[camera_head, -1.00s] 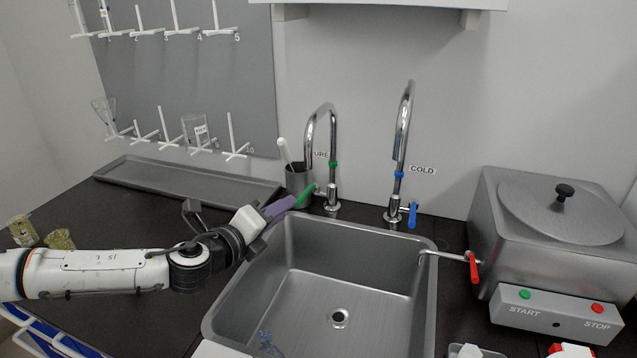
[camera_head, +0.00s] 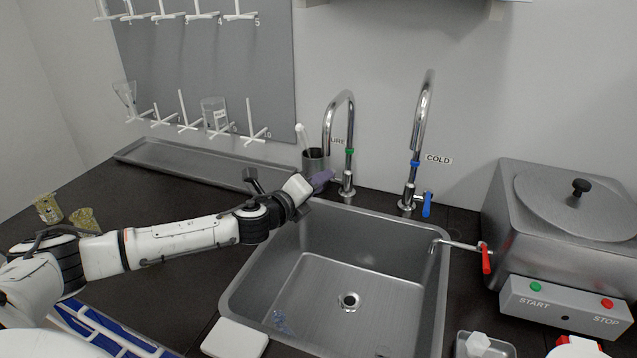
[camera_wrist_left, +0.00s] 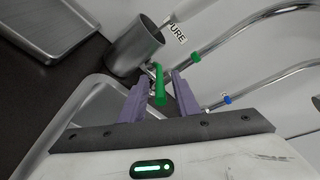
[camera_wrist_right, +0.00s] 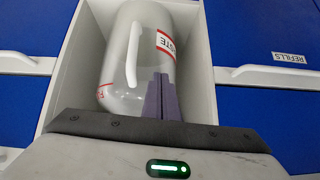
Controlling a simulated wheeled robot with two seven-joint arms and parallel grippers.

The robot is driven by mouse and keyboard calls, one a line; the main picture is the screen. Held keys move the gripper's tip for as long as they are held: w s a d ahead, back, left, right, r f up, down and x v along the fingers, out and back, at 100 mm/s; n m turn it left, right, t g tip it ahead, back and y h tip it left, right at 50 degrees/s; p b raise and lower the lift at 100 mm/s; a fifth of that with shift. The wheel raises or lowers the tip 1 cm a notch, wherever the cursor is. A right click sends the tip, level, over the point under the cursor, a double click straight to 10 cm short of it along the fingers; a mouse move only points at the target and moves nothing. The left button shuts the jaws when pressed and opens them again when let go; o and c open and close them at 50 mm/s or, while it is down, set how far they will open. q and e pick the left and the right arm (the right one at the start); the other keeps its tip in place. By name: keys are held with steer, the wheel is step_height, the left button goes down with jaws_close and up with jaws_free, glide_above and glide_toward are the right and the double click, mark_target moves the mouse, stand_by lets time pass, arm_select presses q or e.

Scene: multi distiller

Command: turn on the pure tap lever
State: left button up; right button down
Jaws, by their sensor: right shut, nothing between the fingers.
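The pure tap (camera_head: 349,170) is a chrome gooseneck with a green band, standing at the back left of the sink. Its green lever (camera_wrist_left: 160,84) shows in the left wrist view, between the purple fingers of my left gripper (camera_wrist_left: 160,95). Those fingers are open, one on each side of the lever, with gaps visible. In the head view my left gripper (camera_head: 324,179) is at the tap's base and hides the lever. My right gripper (camera_wrist_right: 162,97) is shut and empty, in front of a clear bottle (camera_wrist_right: 135,55) with a red-marked label.
The cold tap (camera_head: 411,160) with a blue lever (camera_head: 427,204) stands to the right. A grey cup (camera_head: 315,160) is close behind my left gripper. The sink (camera_head: 232,300) lies in front. A metal distiller (camera_head: 540,235) with a red lever is at the right.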

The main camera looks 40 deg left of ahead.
arm_select(q)
jaws_close()
steer(key=shift+a, duration=0.1)
arm_select(e)
steer(key=shift+f, duration=0.1)
